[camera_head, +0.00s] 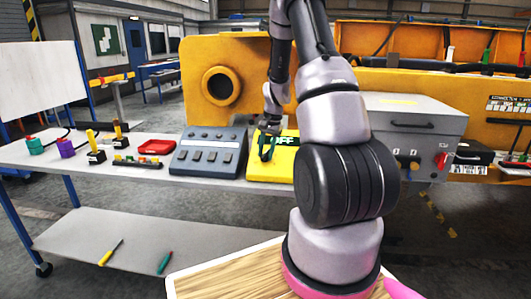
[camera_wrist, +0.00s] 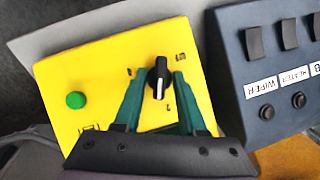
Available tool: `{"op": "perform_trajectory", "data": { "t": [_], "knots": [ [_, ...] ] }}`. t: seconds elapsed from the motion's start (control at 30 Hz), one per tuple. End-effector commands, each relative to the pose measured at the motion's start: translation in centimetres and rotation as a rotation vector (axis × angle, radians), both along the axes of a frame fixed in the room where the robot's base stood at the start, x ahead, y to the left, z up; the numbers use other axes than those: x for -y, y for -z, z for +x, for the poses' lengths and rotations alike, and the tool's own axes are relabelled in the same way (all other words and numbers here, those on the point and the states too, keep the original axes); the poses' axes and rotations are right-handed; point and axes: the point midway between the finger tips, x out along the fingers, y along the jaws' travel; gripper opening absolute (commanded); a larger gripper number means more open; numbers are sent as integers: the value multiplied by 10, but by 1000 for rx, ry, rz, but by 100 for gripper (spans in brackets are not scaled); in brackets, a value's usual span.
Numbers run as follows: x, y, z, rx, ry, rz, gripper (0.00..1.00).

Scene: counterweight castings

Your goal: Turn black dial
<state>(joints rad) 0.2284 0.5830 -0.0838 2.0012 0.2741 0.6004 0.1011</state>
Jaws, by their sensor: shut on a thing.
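The black dial (camera_wrist: 159,75) stands on the face of a yellow box (camera_wrist: 90,75), with a white pointer line running along it toward the bottom of the wrist view. My gripper (camera_wrist: 158,80) has its green fingers on either side of the dial and is shut on it. In the head view my gripper (camera_head: 266,147) reaches down over the yellow box (camera_head: 258,173), and the dial is hidden there. A green button (camera_wrist: 76,100) sits on the same box face, clear of the fingers. Small markings surround the dial, too blurred to read.
A dark panel with switches (camera_head: 204,160) stands close left of the yellow box. A grey case (camera_head: 415,112) with a red knob (camera_head: 442,160) stands to the right. A red tray (camera_head: 157,147) and several small connectors lie on the bench's left.

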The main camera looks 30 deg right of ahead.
Motion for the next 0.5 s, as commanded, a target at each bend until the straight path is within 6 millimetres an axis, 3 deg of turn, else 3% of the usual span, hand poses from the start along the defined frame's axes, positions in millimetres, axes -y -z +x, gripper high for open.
{"op": "perform_trajectory", "data": {
  "t": [0.5],
  "knots": [
    [3, 1, -4, 124, 403, 184, 0]
  ]
}}
